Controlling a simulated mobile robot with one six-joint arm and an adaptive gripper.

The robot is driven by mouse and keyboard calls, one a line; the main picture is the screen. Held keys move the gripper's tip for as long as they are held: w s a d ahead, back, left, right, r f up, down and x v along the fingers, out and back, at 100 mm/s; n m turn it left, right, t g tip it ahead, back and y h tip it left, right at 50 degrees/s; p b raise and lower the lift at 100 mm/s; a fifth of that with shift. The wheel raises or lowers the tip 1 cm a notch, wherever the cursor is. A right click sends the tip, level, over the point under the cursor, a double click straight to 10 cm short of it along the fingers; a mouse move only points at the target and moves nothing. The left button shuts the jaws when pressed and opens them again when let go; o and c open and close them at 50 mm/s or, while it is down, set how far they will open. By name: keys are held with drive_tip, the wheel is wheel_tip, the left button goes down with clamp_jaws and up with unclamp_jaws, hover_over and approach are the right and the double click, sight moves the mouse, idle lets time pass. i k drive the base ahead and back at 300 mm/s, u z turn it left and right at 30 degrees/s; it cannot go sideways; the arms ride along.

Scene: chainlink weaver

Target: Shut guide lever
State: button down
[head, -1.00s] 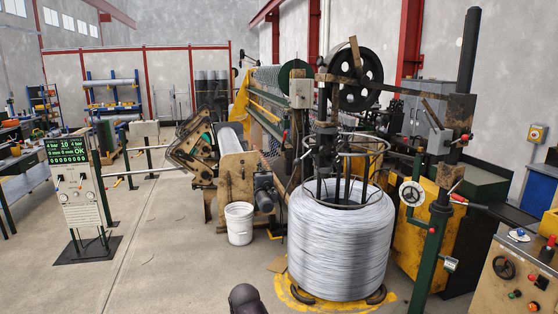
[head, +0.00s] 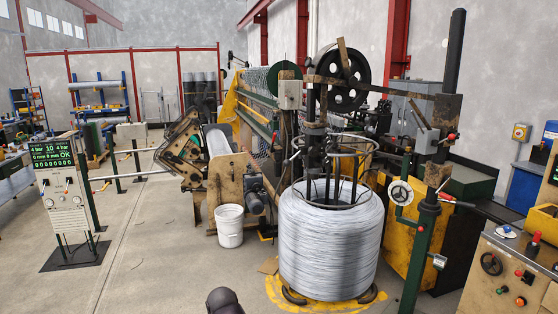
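A green post (head: 421,250) stands right of the wire coil, with a white round dial and handwheel (head: 400,192) on its left. A lever with a red grip (head: 445,196) sticks out near the post's top, and a smaller red-knobbed lever (head: 464,138) is above it. I cannot tell for sure which of these is the guide lever, or whether it is open or shut. My gripper is not clearly in view. Only a dark rounded part, probably of my arm, shows at the bottom edge, well left of the post.
A big wire coil (head: 330,245) stands on a yellow floor marking in front of the weaver. A white bucket (head: 229,226) is left of it. A control desk (head: 508,275) is at the right edge, and a display panel (head: 63,190) at the left. The floor between is mostly clear.

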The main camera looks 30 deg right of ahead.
sight(287, 163)
drive_tip(key=z, duration=0.05)
drive_tip(key=i, duration=0.95)
drive_tip(key=u, duration=0.05)
